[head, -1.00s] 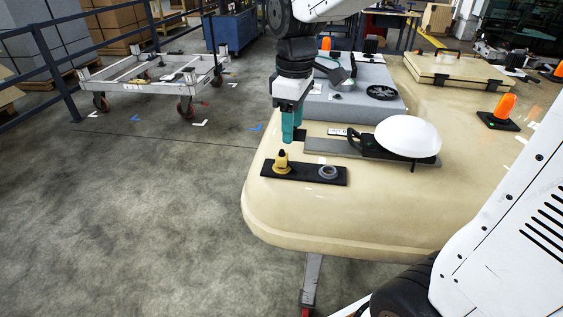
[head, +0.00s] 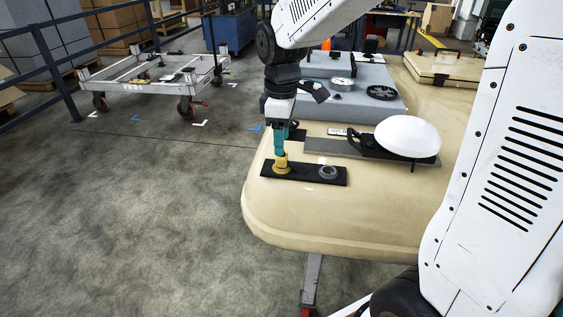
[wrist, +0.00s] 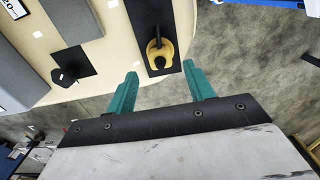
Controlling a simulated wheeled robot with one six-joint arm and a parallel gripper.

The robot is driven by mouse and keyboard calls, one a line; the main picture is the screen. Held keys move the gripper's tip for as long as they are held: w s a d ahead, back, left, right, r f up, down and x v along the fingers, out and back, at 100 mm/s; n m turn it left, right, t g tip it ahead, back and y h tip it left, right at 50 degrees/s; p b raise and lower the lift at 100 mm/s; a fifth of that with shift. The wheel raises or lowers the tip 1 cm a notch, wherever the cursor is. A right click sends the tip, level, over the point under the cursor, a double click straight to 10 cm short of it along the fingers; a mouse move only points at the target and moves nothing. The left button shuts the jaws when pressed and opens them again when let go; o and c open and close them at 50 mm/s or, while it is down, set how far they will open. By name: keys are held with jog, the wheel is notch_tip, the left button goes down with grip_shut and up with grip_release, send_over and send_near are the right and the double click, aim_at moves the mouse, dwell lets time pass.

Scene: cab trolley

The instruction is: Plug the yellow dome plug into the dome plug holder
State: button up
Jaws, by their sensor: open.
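The yellow dome plug (head: 282,167) stands upright at the left end of a black plate (head: 306,176) near the table's front edge. A grey ring-shaped socket (head: 328,172), which looks like the dome plug holder, sits at the plate's right end. My gripper (head: 280,152) points down over the plug and hides its dark top in the head view. In the wrist view the teal fingers of my gripper (wrist: 161,68) are apart and empty. The plug (wrist: 160,55) shows between and just beyond the fingertips. I cannot tell whether they touch it. The socket is out of the wrist view.
A white dome (head: 408,136) on a black handled base stands behind the plate to the right. A grey block (head: 340,100) with gauges and a black wheel lies farther back. The table's front right (head: 390,205) is clear.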

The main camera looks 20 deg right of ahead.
jog(key=shift+f, duration=2.55)
grip_shut()
jog(key=shift+r, duration=3)
